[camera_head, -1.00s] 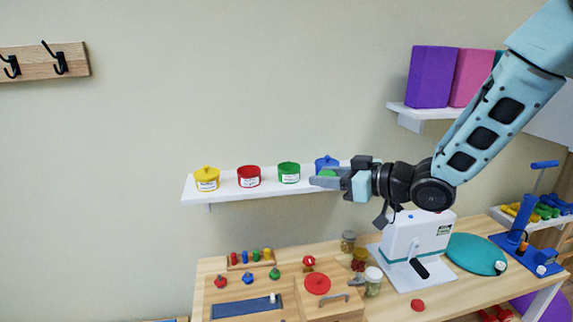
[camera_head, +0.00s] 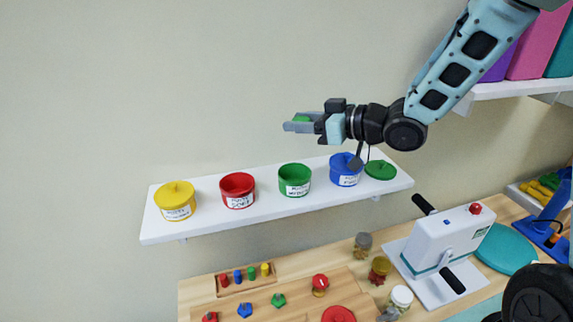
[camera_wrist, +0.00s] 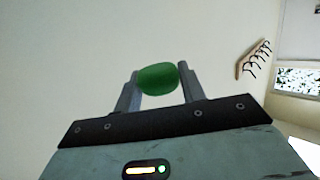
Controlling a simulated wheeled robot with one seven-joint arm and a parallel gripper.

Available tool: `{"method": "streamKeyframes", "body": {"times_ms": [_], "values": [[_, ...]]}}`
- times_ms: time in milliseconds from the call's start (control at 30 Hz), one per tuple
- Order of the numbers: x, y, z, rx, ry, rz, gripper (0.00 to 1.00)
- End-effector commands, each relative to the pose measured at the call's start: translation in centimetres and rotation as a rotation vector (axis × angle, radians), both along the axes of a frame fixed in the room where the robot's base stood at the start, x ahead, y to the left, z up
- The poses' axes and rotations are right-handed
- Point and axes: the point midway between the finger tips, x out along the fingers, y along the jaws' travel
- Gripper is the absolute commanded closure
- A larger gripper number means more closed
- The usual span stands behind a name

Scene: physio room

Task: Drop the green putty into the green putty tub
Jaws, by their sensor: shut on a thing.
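My gripper (camera_head: 300,125) is shut on the green putty (camera_head: 301,119), a rounded lump. The putty also shows between the two fingers in the wrist view (camera_wrist: 158,78). My gripper holds it in the air above the shelf, higher than the green putty tub (camera_head: 295,181) and roughly in line with it. The green tub stands upright on the shelf with its top uncovered and a white label on its front. A green lid (camera_head: 381,169) lies flat at the right end of the shelf.
Below is a wooden table with a white device (camera_head: 445,238) and jars. Purple and pink blocks (camera_head: 540,45) stand upper right.

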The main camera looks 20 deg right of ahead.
Motion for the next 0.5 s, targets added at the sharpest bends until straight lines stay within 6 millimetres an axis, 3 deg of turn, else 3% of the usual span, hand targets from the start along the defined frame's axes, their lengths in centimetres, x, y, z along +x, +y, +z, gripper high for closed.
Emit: {"method": "streamKeyframes", "body": {"times_ms": [267,500], "values": [[0.0,0.0,-0.9,0.0,0.0,0.0,0.83],[0.0,0.0,-3.6,0.001,0.001,0.0,0.83]]}}
